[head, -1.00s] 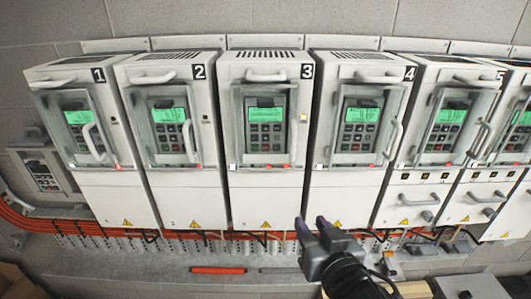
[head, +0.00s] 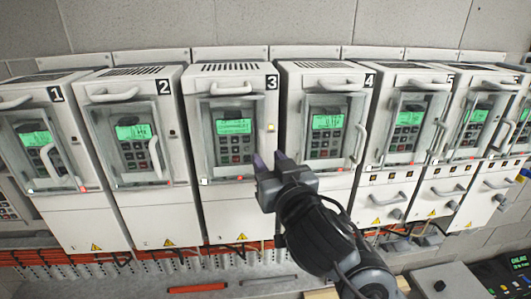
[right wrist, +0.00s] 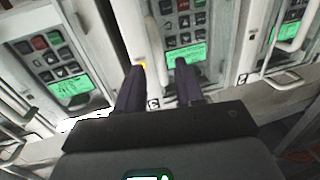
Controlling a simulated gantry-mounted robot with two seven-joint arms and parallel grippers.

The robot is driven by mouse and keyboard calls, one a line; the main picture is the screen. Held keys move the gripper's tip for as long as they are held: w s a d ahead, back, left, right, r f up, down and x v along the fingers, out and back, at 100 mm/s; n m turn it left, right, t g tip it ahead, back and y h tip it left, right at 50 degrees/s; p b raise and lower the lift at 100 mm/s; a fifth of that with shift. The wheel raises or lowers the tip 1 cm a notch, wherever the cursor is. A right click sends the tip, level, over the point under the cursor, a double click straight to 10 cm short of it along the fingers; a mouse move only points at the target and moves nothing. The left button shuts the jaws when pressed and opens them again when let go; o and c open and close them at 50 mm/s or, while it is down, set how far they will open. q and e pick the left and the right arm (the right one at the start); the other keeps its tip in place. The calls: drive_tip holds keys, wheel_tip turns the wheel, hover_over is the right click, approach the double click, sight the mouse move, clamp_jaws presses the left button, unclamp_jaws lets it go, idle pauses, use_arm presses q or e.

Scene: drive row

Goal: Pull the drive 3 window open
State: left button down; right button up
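Drive 3 is the white cabinet with the black 3 label (head: 271,82). Its framed window (head: 208,130) looks shut flat over a lit green screen (head: 234,127) and a keypad. My right gripper (head: 270,158) is in front of the lower right edge of drive 3, near the gap to drive 4. In the right wrist view its two dark fingers (right wrist: 158,75) are apart, with nothing clearly held. A pale upright bar (right wrist: 155,42) shows between and beyond the fingers; I cannot tell whether they touch it. My left gripper is not in view.
Drive 2 (head: 163,86) and drive 4 (head: 369,80) stand close on either side, with protruding handles on their windows. Drive 3 has a horizontal handle (head: 231,88) above its window. Orange cables (head: 130,257) run below the row.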

sight(235, 145)
drive_tip(key=shift+p+x, duration=0.3)
drive_tip(key=shift+x, duration=1.05)
clamp_jaws()
